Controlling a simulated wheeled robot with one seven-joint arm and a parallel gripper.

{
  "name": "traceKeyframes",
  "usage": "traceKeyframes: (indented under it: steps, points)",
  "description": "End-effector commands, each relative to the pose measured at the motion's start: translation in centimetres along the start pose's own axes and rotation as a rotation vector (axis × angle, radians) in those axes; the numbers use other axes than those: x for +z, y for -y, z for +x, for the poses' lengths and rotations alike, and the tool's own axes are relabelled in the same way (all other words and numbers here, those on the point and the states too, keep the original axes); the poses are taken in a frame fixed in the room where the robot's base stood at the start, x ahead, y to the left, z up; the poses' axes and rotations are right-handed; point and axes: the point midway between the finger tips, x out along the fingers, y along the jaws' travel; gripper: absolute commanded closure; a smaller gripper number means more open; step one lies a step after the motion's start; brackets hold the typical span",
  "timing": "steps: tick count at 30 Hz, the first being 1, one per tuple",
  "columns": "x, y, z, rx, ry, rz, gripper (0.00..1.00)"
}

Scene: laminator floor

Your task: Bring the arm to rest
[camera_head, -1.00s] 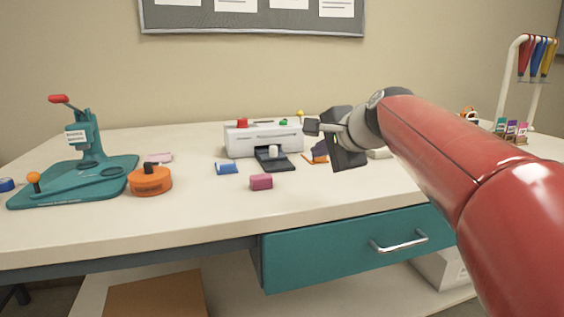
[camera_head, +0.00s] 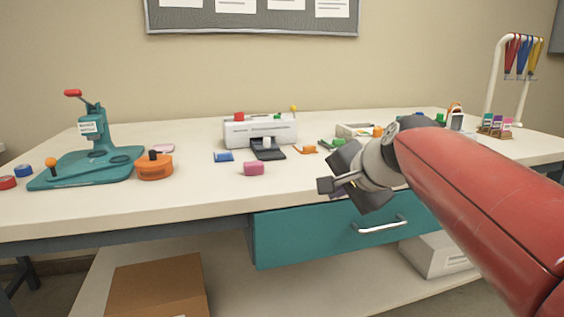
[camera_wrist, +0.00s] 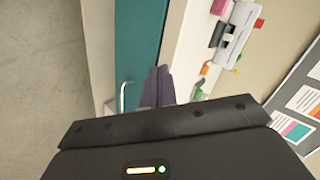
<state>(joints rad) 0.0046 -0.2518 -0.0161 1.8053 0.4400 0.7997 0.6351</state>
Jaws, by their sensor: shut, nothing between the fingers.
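My gripper (camera_head: 327,186) is at the end of my red arm, in front of the table's front edge and above the teal drawer (camera_head: 300,237) in the head view. Its fingers are shut with nothing between them. In the wrist view the closed fingers (camera_wrist: 158,84) point toward the drawer front and table edge. The drawer also shows in the wrist view (camera_wrist: 138,50), with its silver handle (camera_wrist: 124,97). The drawer looks shut.
The white laminator (camera_head: 259,132) stands at the table's back middle. A pink block (camera_head: 253,169), a blue piece (camera_head: 223,157), an orange round tool (camera_head: 153,167) and a teal press (camera_head: 90,150) sit left of my gripper. A cardboard box (camera_head: 158,288) is on the lower shelf.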

Motion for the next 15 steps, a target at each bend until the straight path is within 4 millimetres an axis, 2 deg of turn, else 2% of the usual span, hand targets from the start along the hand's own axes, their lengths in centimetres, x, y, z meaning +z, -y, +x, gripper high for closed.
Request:
traceKeyframes:
  steps: [5,8,12,15]
  points:
    - [3.4,-5.9,-1.6,0.108,0.013,-0.213,1.0]
    - [5.8,-10.5,-2.6,0.187,0.035,-0.372,1.0]
    - [9.6,-18.1,-4.0,0.313,0.09,-0.633,1.0]
    - [11.5,-22.3,-4.6,0.381,0.132,-0.774,1.0]
